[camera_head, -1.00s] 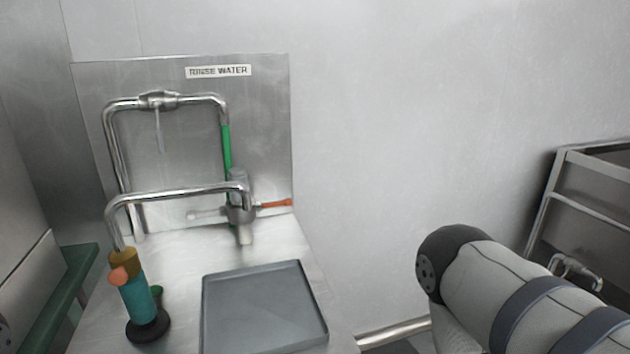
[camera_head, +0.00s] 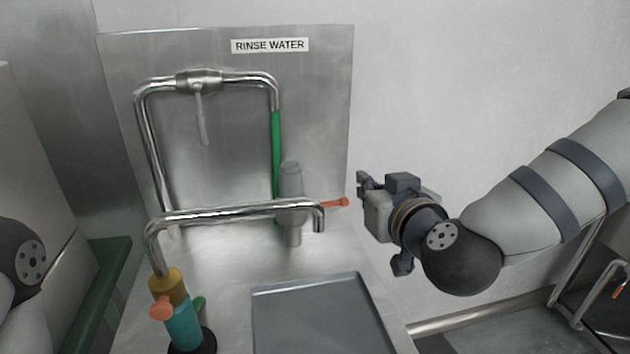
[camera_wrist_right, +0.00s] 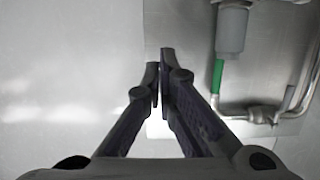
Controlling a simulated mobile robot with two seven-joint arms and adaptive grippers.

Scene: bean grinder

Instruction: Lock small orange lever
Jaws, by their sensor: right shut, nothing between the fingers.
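The small orange lever (camera_head: 335,203) sticks out to the right from the grey cylindrical valve body (camera_head: 291,190) in front of the steel back panel in the head view. My right gripper (camera_head: 362,183) is just right of the lever's tip, apart from it in the picture; how far apart in depth I cannot tell. Its fingers are shut and empty, and in the right wrist view the fingertips (camera_wrist_right: 160,75) meet in front of the panel. The valve body (camera_wrist_right: 231,28) shows there at the top right; I cannot make out the lever there. My left gripper is out of view.
A chrome spout (camera_head: 235,212) crosses in front of the valve. A teal fitting with an orange knob (camera_head: 161,308) stands at the lower left. A grey tray (camera_head: 320,290) lies on the steel counter. A metal rack (camera_head: 600,290) stands at the right.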

